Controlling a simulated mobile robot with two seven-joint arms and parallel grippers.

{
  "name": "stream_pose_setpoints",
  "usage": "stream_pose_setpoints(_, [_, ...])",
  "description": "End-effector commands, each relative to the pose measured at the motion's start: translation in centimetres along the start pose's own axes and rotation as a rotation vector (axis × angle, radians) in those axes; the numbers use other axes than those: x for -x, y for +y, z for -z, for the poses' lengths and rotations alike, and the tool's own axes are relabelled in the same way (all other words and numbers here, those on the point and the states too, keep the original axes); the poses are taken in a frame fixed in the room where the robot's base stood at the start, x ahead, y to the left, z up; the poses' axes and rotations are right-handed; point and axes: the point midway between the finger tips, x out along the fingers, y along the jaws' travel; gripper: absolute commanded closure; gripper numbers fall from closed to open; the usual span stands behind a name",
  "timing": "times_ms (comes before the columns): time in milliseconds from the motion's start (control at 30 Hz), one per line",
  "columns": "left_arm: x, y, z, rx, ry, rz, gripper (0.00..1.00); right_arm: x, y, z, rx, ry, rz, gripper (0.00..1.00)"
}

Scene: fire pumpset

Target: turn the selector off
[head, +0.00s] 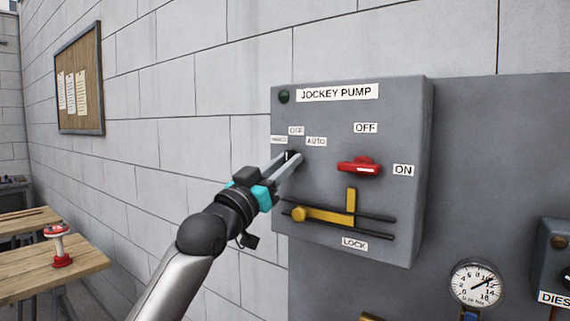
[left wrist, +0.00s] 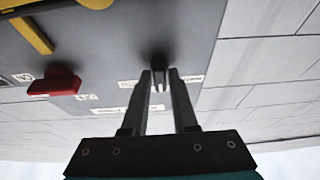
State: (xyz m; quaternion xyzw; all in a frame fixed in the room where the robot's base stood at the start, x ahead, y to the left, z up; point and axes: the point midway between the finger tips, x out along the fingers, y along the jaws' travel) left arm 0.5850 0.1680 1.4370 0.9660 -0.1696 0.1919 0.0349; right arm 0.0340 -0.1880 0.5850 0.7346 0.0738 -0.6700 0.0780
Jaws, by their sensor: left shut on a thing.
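The grey jockey pump box (head: 399,128) is on the wall panel. Its small black selector (head: 290,154) sits below the labels OFF (head: 296,131) and AUTO (head: 316,142), with a third, blurred label to their left. My left gripper (head: 293,158) reaches in from the lower left and is shut on the selector, whose pointing direction I cannot tell. In the left wrist view, the dark selector (left wrist: 158,62) shows between the two fingertips of my left gripper (left wrist: 159,76). My right gripper is in neither view.
A red rotary handle (head: 359,167) lies horizontal beside the ON label. A yellow slide lever (head: 318,215) sits below, above LOCK. A pressure gauge (head: 477,284) is lower right.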

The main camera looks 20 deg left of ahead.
Motion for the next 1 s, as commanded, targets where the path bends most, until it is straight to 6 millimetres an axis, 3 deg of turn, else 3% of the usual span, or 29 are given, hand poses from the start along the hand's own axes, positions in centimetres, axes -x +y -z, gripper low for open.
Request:
stream_pose_setpoints(367, [0.0, 0.0, -0.1, -0.003, -0.001, -0.001, 1.00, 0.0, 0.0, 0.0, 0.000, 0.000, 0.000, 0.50])
stream_pose_setpoints(400, [0.0, 0.0, -0.1, -0.002, -0.001, -0.001, 0.69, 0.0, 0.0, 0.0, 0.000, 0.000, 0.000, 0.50])
stream_pose_setpoints(567, [0.0, 0.0, 0.0, -0.002, -0.001, -0.001, 0.51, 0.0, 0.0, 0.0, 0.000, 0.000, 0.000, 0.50])
stream_pose_setpoints(867, [0.2, 0.0, 0.0, -0.002, 0.000, -0.001, 0.51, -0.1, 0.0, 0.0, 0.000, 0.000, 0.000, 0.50])
stream_pose_setpoints(1000, [1.3, 0.0, -0.1, -0.003, -0.001, 0.000, 0.51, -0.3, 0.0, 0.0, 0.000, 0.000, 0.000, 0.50])
